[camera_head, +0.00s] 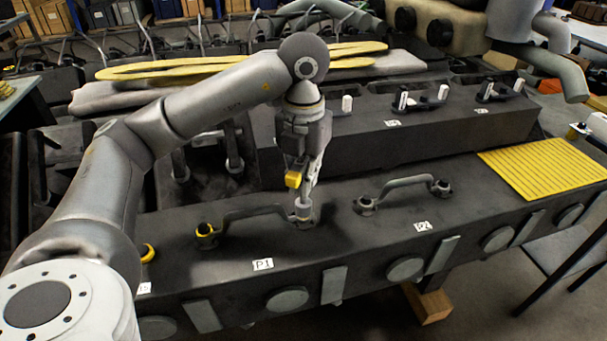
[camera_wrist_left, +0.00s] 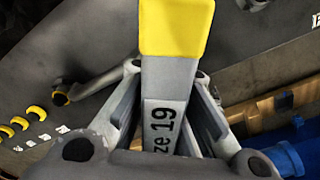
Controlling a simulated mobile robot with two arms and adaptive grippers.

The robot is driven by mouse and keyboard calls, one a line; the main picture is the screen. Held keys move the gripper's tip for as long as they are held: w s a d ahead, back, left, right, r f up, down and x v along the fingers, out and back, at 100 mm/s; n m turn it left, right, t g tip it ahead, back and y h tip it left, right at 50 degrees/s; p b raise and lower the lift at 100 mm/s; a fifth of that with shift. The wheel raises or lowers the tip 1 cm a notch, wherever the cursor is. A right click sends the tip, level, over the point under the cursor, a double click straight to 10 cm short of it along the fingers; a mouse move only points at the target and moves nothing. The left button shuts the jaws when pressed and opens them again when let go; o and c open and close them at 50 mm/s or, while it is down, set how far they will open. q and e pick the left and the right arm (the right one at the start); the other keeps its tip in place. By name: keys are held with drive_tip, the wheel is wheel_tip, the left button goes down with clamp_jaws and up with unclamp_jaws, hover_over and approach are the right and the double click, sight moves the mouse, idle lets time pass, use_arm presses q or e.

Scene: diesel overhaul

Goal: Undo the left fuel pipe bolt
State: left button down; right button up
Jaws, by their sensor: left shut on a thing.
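My left gripper (camera_head: 307,182) is shut on a grey tool (camera_wrist_left: 165,95) with a yellow end and lettering that reads "ze 19". The tool (camera_head: 303,205) points down at the right end of the fuel pipe marked P1 (camera_head: 252,212). Whether it touches or fits over the fastener there cannot be told. The pipe's left end has a yellow-ringed bolt (camera_head: 206,231). In the left wrist view, the pipe (camera_wrist_left: 103,82) and its yellow-ringed end (camera_wrist_left: 62,95) show beside the gripper; the tool's working end is hidden.
A second pipe (camera_head: 405,182) stands to the right on the same dark engine block (camera_head: 340,225). A yellow ribbed mat (camera_head: 545,165) lies at the block's right end. A raised dark cover (camera_head: 430,125) with several fittings runs behind.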

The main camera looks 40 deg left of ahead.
use_arm(q)
drive_tip(key=n, duration=0.3)
drive_tip(key=shift+r+n+p, duration=0.1)
drive_tip(key=shift+n+p, duration=0.2)
drive_tip(key=shift+n, duration=0.1)
drive_tip(key=n+p, duration=0.1)
drive_tip(key=n, duration=0.3)
drive_tip(key=n+p, duration=0.1)
drive_tip(key=n, duration=0.4)
drive_tip(key=shift+r, duration=0.1)
drive_tip(key=n, duration=0.3)
